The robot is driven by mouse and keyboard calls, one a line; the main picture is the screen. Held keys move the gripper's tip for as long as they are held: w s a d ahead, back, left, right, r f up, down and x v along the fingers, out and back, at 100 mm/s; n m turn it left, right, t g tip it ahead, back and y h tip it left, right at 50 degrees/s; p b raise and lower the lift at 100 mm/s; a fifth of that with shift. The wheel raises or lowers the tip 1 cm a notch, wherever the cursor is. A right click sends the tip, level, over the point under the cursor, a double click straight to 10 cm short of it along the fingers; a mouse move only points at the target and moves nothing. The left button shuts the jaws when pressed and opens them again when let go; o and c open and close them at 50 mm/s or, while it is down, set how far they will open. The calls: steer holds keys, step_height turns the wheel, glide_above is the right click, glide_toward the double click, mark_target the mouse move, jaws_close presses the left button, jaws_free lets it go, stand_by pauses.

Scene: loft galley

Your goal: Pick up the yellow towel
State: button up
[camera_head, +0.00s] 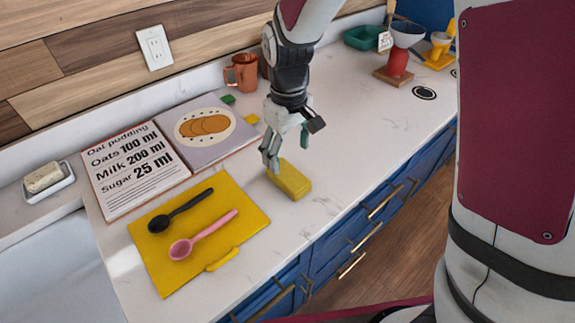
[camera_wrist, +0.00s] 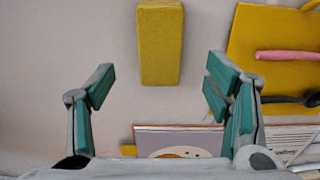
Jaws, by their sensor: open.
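The yellow towel (camera_head: 289,180) is a folded, block-shaped piece lying on the white counter, right of the yellow mat. In the wrist view the towel (camera_wrist: 160,43) is at the top middle, ahead of the fingertips and between their lines. My gripper (camera_head: 286,155) is open and empty, above and just behind the towel in the head view. In the wrist view its two green-padded fingers (camera_wrist: 158,85) are spread wider than the towel. One finger overlaps the towel's left end in the head view; I cannot tell whether they touch.
A yellow mat (camera_head: 170,275) holds a black spoon (camera_head: 180,210) and a pink spoon (camera_head: 203,235). An open recipe book (camera_head: 165,187) lies behind it. A copper mug (camera_head: 241,73) stands near the wall. The counter right of the towel is clear up to the front edge.

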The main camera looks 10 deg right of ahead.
mark_target(288, 174)
step_height(288, 174, down, 8)
steer(key=shift+f+p, duration=0.15)
steer(key=shift+p, duration=0.2)
steer(key=c, duration=1.3)
